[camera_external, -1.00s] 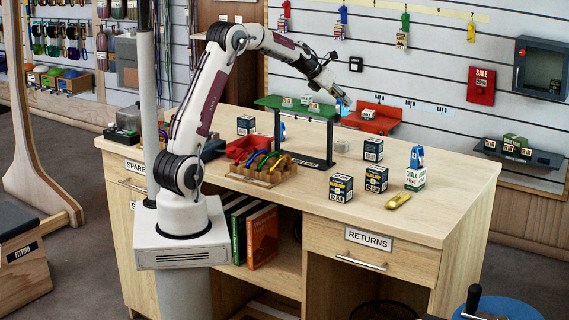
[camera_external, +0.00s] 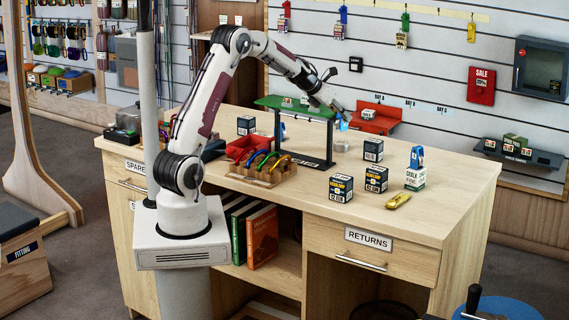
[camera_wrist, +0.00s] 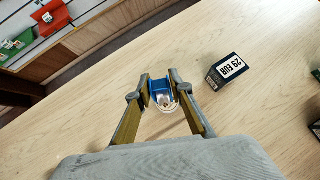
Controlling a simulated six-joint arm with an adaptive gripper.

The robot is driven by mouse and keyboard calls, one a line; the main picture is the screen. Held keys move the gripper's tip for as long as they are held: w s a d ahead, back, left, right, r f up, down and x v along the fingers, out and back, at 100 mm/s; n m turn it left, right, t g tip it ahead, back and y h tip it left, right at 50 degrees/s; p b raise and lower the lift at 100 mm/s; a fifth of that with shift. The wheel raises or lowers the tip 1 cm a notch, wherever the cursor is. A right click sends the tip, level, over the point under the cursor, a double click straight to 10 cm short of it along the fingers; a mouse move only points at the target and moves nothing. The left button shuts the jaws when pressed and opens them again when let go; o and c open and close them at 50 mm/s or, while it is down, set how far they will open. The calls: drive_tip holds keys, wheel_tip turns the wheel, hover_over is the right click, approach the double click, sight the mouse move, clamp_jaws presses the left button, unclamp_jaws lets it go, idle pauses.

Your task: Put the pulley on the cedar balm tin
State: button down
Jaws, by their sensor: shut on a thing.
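My gripper (camera_external: 343,118) is low over the rear middle of the desk, past the green shelf's right end. It is shut on a blue pulley (camera_wrist: 161,90), held between the two fingertips in the wrist view; a bit of its blue (camera_external: 344,126) shows in the external view. A small, low, silvery round tin (camera_external: 342,146), seemingly the cedar balm tin, stands on the desk just below the pulley. In the wrist view a pale round shape lies under the pulley, mostly hidden by it. The pulley looks slightly above the tin; contact cannot be told.
A dark box marked 29 EUR (camera_wrist: 228,70) stands right of the gripper; more boxes (camera_external: 341,187) stand nearer the front. The green raised shelf (camera_external: 285,104) on dark posts is close at left. A red wall tray (camera_external: 378,122) is behind. Bare desk lies around the tin.

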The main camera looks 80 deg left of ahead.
sight(337, 121)
drive_tip(key=shift+f, duration=0.1)
drive_tip(key=shift+f, duration=1.95)
drive_tip(key=shift+f, duration=0.15)
drive_tip(key=c, duration=1.8)
unclamp_jaws()
drive_tip(key=shift+v, duration=6.1)
drive_tip(key=shift+w, duration=0.1)
